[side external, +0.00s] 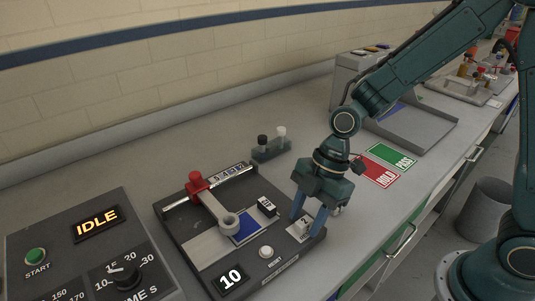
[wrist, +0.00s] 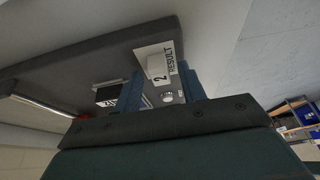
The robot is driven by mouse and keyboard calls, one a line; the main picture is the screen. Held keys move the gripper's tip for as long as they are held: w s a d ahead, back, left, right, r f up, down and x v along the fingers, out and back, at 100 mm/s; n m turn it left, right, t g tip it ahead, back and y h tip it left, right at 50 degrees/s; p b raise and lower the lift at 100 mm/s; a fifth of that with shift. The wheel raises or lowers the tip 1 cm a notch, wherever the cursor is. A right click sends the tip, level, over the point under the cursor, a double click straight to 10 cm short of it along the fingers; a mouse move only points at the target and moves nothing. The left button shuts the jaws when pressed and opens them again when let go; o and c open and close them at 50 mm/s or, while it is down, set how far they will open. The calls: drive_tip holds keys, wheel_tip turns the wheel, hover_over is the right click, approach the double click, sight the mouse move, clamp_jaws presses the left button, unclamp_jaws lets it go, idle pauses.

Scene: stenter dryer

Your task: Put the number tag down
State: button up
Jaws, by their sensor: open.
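The number tag (side external: 305,221), a small white piece marked 2, is at the right corner of the dark test device (side external: 205,258). In the wrist view the tag (wrist: 157,67) sits on the white plate marked RESULT (wrist: 173,52). My gripper (side external: 309,220) points down there, with its two blue fingers on either side of the tag. In the wrist view my gripper (wrist: 161,92) is open, its fingers spread apart around the tag. Whether either finger touches the tag cannot be told.
The control box reading IDLE (side external: 60,240) is at left. Red HOLD (side external: 381,173) and green PASS (side external: 391,155) cards lie behind my gripper.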

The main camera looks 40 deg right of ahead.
drive_tip(key=v, duration=1.2)
drive_tip(key=shift+r, duration=0.15)
idle(0.5)
drive_tip(key=s+d+r+m+t+h, duration=0.2)
drive_tip(key=s+d+r+m, duration=0.1)
drive_tip(key=s+d+m, duration=0.2)
drive_tip(key=s+d+r+m+t+h, duration=0.2)
drive_tip(key=s+d+m, duration=0.3)
drive_tip(key=s+m, duration=0.4)
drive_tip(key=shift+d+r+m+t, duration=0.4)
drive_tip(key=shift+r+m+t, duration=0.35)
drive_tip(key=shift+m, duration=1.25)
